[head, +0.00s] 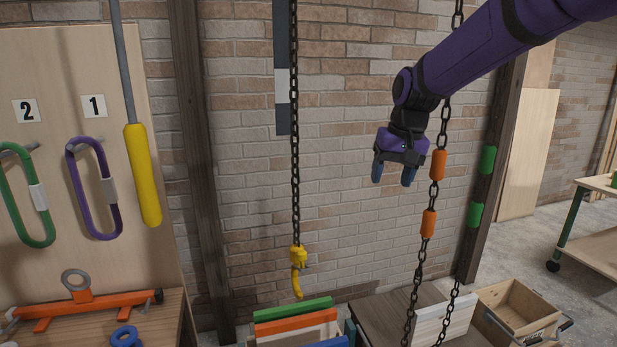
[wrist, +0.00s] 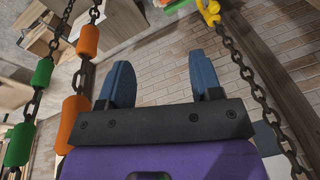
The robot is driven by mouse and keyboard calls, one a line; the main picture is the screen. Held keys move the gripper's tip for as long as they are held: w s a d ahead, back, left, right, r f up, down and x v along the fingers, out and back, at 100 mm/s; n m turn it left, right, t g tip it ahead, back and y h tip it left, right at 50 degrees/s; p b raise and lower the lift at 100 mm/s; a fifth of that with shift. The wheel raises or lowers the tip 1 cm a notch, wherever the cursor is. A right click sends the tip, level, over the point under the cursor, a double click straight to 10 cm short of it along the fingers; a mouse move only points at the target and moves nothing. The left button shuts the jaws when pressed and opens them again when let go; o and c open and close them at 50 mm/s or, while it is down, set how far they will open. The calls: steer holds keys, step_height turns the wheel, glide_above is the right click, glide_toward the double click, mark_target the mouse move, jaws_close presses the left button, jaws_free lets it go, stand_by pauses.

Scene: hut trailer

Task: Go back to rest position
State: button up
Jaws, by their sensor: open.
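My gripper (head: 394,172) hangs from my purple arm at the upper right of the head view, fingers pointing down. In the wrist view its two blue fingers (wrist: 165,85) are spread apart with nothing between them. In the head view it is just left of a hanging chain with orange sleeves (head: 438,165). I cannot tell whether it touches the chain. A yellow hook (head: 297,270) hangs on another chain (head: 294,120) to the left of and below my gripper. The hook also shows at the top of the wrist view (wrist: 210,12).
A board at left holds a green carabiner (head: 27,195) and a purple carabiner (head: 93,190). A yellow-handled pole (head: 142,175) hangs beside them. An orange bar (head: 85,308) lies on a bench. Below stand colored panels (head: 295,322) and a wooden crate (head: 515,310). Green sleeves (head: 475,214) hang at right.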

steer(key=s+d+r+t, duration=0.1)
steer(key=s+d+r, duration=0.25)
steer(key=s, duration=0.45)
steer(key=s+d+r+t, duration=0.1)
steer(key=s+d+r, duration=0.1)
steer(key=s+d, duration=0.5)
steer(key=s+d+f+t+h, duration=0.1)
steer(key=s+d+f, duration=0.1)
steer(key=s, duration=1.4)
steer(key=shift+s+d+f+t, duration=0.2)
steer(key=shift+s+f+t, duration=0.1)
steer(key=shift+f, duration=0.1)
